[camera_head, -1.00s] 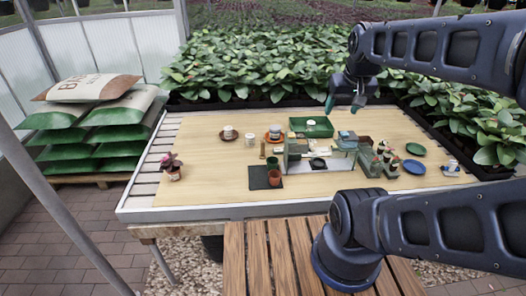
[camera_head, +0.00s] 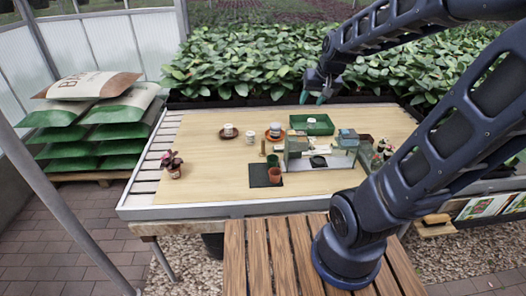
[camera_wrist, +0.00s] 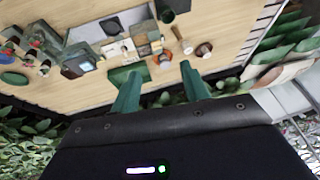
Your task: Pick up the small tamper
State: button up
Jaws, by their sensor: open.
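A small tan, wooden-looking upright piece (camera_head: 262,148), which appears to be the small tamper, stands on the wooden tabletop (camera_head: 210,180) left of the grey machine. What seems to be the same piece shows in the wrist view (camera_wrist: 182,41), above and beyond my right fingertip. Its fine shape is too small to tell. My gripper (camera_head: 312,98) hangs over the back of the table, above the green tray (camera_head: 312,125), to the right of and apart from the tan piece. In the wrist view my green fingers (camera_wrist: 160,72) are spread, with nothing held between them.
The grey machine (camera_head: 296,160) stands mid-table. A dark mat (camera_head: 262,181) with a reddish cup (camera_head: 275,174) lies before it. A potted plant (camera_head: 173,166) is at left. Leafy plants line the back.

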jog(key=w+a+f, duration=0.8)
jog(key=w+f, duration=0.4)
jog(key=w, duration=0.1)
jog(key=t+h, duration=0.2)
send_near(263, 142)
jog(key=w+f, duration=0.1)
jog(key=w, duration=0.1)
jog(key=shift+x, duration=5.35)
jog(key=shift+s, duration=0.15)
grip_shut()
